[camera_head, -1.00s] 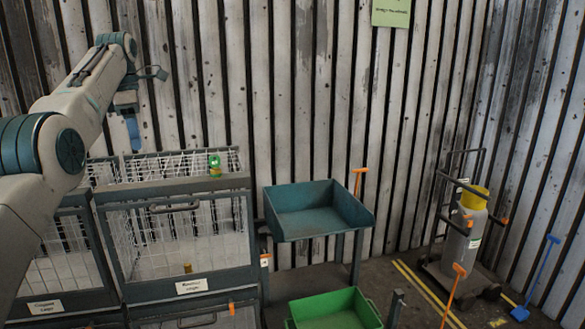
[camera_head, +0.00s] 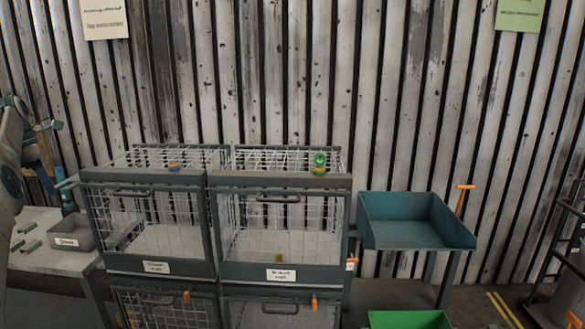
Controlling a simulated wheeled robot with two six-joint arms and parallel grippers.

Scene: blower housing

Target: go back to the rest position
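My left arm (camera_head: 10,150) comes in at the left edge of the head view, and only part of it shows. My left gripper (camera_head: 42,172) hangs downward near the left edge, in front of the corrugated wall and above the grey workbench. It is small and partly hidden by my arm, and I cannot tell whether its fingers are open or shut. I see nothing clearly held in it. My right gripper is not in view.
Two wire cages (camera_head: 279,225) (camera_head: 147,228) stand in the middle, with more cages below. A grey bin (camera_head: 72,236) sits on the workbench (camera_head: 50,262) at left. A teal tray (camera_head: 410,222) stands at right, with a green bin (camera_head: 408,320) below it.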

